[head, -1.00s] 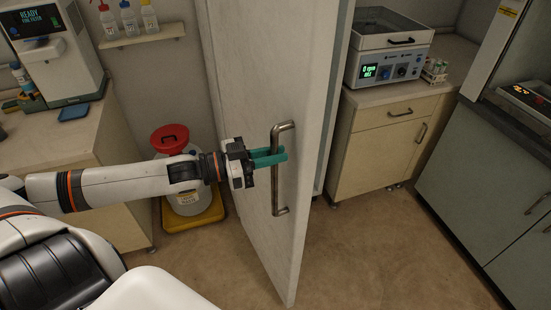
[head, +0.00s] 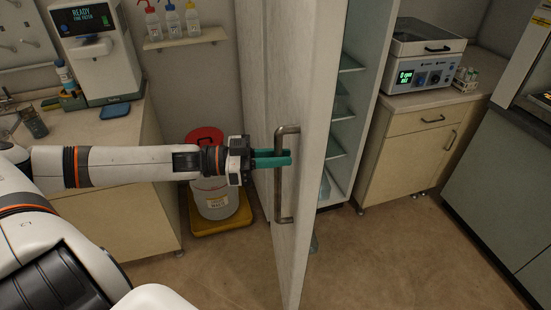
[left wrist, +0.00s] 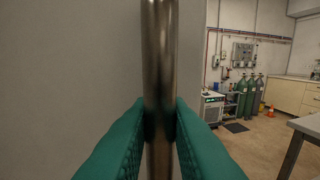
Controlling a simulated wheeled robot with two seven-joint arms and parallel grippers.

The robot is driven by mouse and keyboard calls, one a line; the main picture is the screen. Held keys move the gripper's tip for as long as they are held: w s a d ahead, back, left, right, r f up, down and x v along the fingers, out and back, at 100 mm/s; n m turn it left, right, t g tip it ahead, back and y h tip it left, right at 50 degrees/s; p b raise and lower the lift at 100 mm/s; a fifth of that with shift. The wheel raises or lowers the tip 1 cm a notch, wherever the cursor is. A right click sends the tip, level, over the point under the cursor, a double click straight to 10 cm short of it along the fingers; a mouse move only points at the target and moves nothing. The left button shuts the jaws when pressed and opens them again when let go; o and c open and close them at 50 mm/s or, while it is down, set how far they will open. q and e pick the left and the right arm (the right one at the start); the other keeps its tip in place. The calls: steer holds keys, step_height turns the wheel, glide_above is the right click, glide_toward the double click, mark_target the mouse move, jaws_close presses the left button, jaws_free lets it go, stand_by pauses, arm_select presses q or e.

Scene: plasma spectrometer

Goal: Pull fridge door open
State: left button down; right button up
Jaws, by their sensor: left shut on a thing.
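The fridge door (head: 306,200) is white and stands swung open, seen nearly edge-on in the middle of the head view. Its metal bar handle (head: 279,190) is upright on the door's left face. My left gripper (head: 281,158) has teal fingers and is shut on the handle's upper part. In the left wrist view the handle (left wrist: 158,60) runs upright between the two teal fingers (left wrist: 160,125). The fridge interior (head: 341,130) with several glass shelves shows to the right of the door. My right gripper is not in view.
A white container with a red funnel (head: 206,140) stands on a yellow tray (head: 222,227) behind my left arm. A counter with a dispenser (head: 97,55) is at left. A cabinet (head: 412,150) with a centrifuge-like device (head: 424,60) stands right of the fridge. The floor (head: 400,260) at right is clear.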

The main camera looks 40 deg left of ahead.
arm_select(q)
steer(key=shift+s+f, duration=0.1)
steer(key=shift+f, duration=0.2)
steer(key=c, duration=1.6)
jaws_free()
steer(key=shift+o, duration=1)
steer(key=shift+r, duration=0.15)
steer(key=shift+a, duration=0.1)
steer(key=p+v, duration=0.8)
steer(key=v, duration=0.3)
steer(key=shift+s+a, duration=0.25)
steer(key=shift+a, duration=0.05)
